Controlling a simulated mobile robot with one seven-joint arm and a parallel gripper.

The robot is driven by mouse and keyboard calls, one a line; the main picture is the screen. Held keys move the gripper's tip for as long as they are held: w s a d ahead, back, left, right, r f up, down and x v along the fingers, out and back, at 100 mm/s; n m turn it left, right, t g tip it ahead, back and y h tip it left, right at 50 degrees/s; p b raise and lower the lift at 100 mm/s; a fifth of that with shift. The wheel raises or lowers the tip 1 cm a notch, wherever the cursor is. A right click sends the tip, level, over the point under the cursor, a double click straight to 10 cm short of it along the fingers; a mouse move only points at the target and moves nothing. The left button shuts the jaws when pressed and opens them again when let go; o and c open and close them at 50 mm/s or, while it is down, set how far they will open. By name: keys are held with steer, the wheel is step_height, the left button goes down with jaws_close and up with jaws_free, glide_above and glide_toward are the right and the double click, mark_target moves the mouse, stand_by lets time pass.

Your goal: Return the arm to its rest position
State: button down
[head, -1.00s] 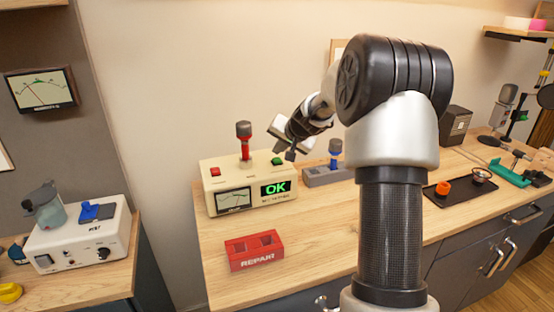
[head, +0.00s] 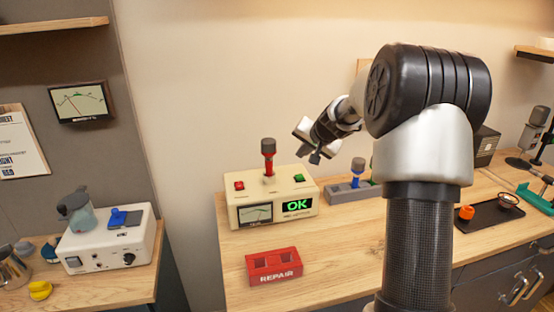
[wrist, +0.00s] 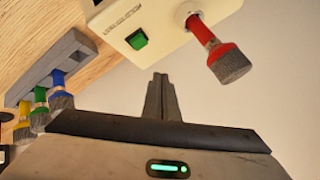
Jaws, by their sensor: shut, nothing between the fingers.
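My gripper (head: 314,155) hangs in the air above the workbench, behind and to the right of the cream tester box (head: 270,213) in the head view. In the wrist view its fingers (wrist: 161,98) are together with nothing between them. The tester shows a green "OK" display. A red tube with a dark grey end (head: 268,150) stands upright in the tester's top; it also shows in the wrist view (wrist: 207,36), apart from the fingers. My arm is bent, with its elbow raised at the right of the head view.
A grey rack (head: 345,194) holds a blue tube; the wrist view shows yellow, green and blue ones. An empty red REPAIR holder (head: 274,267) stands in front of the tester. A black tray (head: 490,216) lies right. A white device (head: 108,243) stands on the left counter.

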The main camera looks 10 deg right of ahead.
steer(key=s+a+r+n+g+p, duration=0.1)
steer(key=s+a+r+n+p, duration=0.15)
steer(key=s+a+r, duration=0.55)
steer(key=s+a+r+n+g+p, duration=0.1)
steer(key=s+a+r+n, duration=0.3)
steer(key=s, duration=0.6)
steer(key=s+a+r+n+g+p, duration=0.1)
steer(key=s+a+p, duration=0.1)
steer(key=s, duration=2.3)
steer(key=shift+a+g+h+p, duration=0.3)
steer(key=shift+h+p, duration=0.1)
steer(key=shift+p, duration=0.1)
steer(key=shift+s+r+n, duration=0.1)
steer(key=shift+r+n, duration=0.05)
steer(key=shift+n, duration=0.1)
